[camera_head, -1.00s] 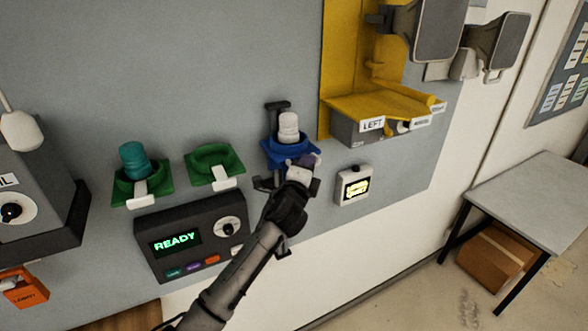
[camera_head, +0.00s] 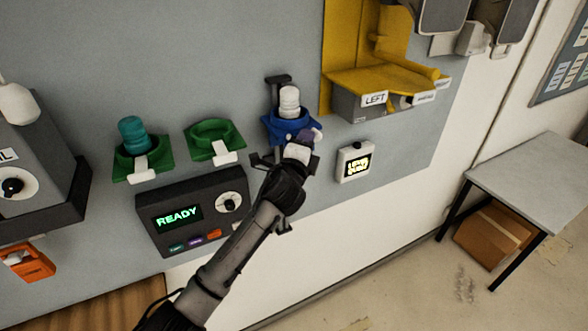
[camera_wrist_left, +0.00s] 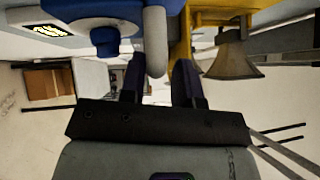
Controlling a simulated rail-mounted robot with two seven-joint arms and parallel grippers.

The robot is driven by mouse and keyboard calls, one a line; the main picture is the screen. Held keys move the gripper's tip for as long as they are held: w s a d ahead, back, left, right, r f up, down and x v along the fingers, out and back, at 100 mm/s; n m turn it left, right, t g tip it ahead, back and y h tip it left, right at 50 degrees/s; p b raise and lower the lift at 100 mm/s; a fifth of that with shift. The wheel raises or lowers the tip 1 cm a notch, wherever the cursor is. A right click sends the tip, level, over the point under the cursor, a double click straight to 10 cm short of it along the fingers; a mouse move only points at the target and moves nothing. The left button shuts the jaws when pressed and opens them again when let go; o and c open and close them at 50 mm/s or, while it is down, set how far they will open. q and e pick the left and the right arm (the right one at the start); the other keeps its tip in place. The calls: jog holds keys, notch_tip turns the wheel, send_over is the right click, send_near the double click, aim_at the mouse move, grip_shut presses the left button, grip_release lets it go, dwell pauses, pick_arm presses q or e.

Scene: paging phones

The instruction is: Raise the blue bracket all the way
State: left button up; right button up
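The blue bracket (camera_head: 284,128) sits on a short dark vertical rail (camera_head: 277,88) on the grey board, and a white ribbed cylinder (camera_head: 289,101) stands upright in it. The rail's top shows above the bracket. My left gripper (camera_head: 300,147) is at the bracket's front, hiding its lower part. In the left wrist view, the bracket's blue body (camera_wrist_left: 85,10) is at the top, and a pale rounded bar (camera_wrist_left: 155,42) lies between the two dark fingers of my left gripper (camera_wrist_left: 158,72). Whether the fingers press on the bar is unclear. My right gripper is not in view.
Two green brackets (camera_head: 214,137) are to the left, one holding a teal cylinder (camera_head: 133,133). Below them is a dark panel (camera_head: 193,208) reading READY. A small lit display (camera_head: 357,165) and a yellow housing (camera_head: 350,60) labelled LEFT are to the right.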

pick_arm(q)
jog(key=b+v, duration=0.3)
jog(key=v, duration=0.9)
jog(key=shift+s, duration=0.15)
jog(key=shift+f, duration=0.1)
